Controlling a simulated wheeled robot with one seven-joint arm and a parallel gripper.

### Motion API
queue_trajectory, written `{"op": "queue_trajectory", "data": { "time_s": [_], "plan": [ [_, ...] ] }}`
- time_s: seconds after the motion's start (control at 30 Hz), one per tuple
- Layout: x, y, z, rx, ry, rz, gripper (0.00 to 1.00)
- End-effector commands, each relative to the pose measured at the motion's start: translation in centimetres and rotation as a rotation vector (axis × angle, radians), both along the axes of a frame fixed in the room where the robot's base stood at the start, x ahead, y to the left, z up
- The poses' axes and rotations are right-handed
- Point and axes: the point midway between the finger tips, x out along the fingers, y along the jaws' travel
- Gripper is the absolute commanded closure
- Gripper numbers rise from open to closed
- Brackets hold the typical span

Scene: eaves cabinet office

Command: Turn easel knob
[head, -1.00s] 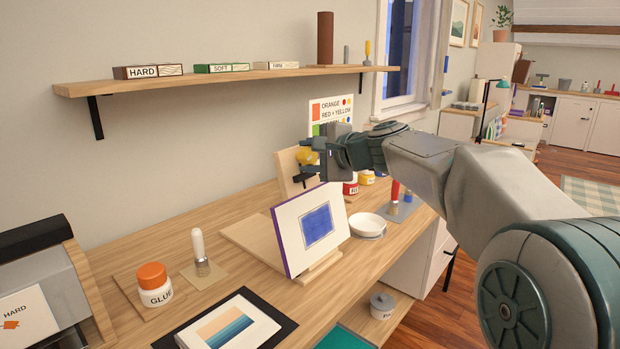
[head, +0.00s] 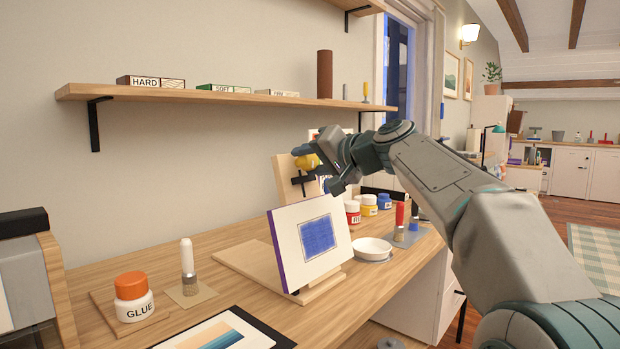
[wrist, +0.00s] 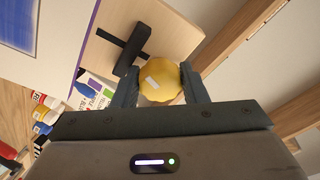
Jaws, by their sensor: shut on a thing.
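The easel (head: 287,176) is a light wooden stand on the desk, with a canvas (head: 312,236) bearing a blue square leaning at its front. The yellow easel knob (head: 306,161) is at the upper part of the easel's back board. In the wrist view the knob (wrist: 160,83) is round with a scalloped edge and a pale mark on its face. My gripper (wrist: 162,88) is shut on the knob, one finger on each side. A black T-shaped bracket (wrist: 128,48) is on the board beside the knob. In the head view my gripper partly hides the knob.
A shelf (head: 215,95) with labelled boxes runs along the wall above. Paint jars (head: 368,205), a white dish (head: 372,249), a glue jar (head: 133,299) and a brush (head: 188,265) stand on the desk. A framed print (head: 220,335) lies in front.

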Motion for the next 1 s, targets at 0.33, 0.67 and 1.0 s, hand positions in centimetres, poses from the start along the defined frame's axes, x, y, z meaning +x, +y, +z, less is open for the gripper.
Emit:
{"op": "queue_trajectory", "data": {
  "time_s": [0.33, 0.67, 1.0],
  "plan": [
    [0.11, -0.14, -0.22, -0.141, -0.181, 0.058, 0.83],
    [0.08, -0.13, 0.02, -0.192, -0.249, 0.082, 0.83],
    [0.06, -0.11, 0.18, -0.196, -0.256, 0.084, 0.83]
  ]
}}
